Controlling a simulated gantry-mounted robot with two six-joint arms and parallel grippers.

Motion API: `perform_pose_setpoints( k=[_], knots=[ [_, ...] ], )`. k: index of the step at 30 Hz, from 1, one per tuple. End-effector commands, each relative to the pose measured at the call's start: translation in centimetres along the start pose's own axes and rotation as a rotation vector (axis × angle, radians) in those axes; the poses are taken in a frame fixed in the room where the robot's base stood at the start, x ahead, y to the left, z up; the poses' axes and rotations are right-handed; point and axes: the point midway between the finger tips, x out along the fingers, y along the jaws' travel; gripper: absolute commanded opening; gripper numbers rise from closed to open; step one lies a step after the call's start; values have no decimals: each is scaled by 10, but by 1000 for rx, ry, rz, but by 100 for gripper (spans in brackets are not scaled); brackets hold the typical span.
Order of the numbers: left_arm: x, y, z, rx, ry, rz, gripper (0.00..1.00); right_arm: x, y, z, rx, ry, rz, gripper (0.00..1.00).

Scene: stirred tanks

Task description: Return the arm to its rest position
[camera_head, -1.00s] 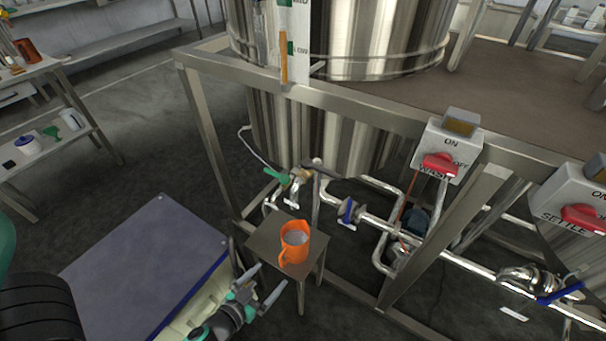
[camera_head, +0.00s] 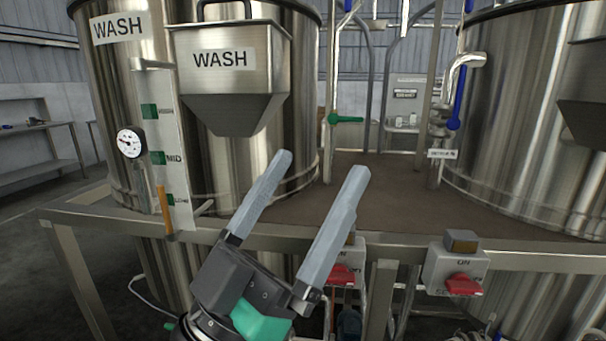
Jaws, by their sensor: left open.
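My left gripper (camera_head: 318,165) is in the lower middle of the head view, its two long grey fingers apart and pointing up. Nothing is between the fingers. It shows in front of the frame that carries the tanks and covers part of a switch box. My right gripper is not in view. The orange jug is not in view.
The steel WASH tank (camera_head: 300,100) with its hopper (camera_head: 225,105) and level strip (camera_head: 165,140) stands behind the gripper at left. Another tank (camera_head: 530,130) stands at right. A switch box (camera_head: 455,275) with a red knob is on the frame rail (camera_head: 400,245). Open floor lies at left.

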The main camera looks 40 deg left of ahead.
Motion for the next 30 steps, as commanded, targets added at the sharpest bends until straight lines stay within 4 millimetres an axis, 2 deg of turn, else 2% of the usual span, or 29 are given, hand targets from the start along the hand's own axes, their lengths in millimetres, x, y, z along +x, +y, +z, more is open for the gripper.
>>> perform_pose_setpoints(
  k=[1,3,12,16,20,30],
  knots=[
    [3,10,-20,0,39,27,100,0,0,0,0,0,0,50],
    [5,17,-33,3,62,48,100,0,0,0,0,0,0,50],
    [6,18,-37,6,67,53,100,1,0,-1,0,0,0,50],
    [20,18,-51,6,66,52,100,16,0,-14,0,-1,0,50],
    [53,20,-86,5,66,52,100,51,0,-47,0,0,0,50],
    [173,26,-212,5,66,51,100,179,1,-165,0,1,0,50]
  ],
)
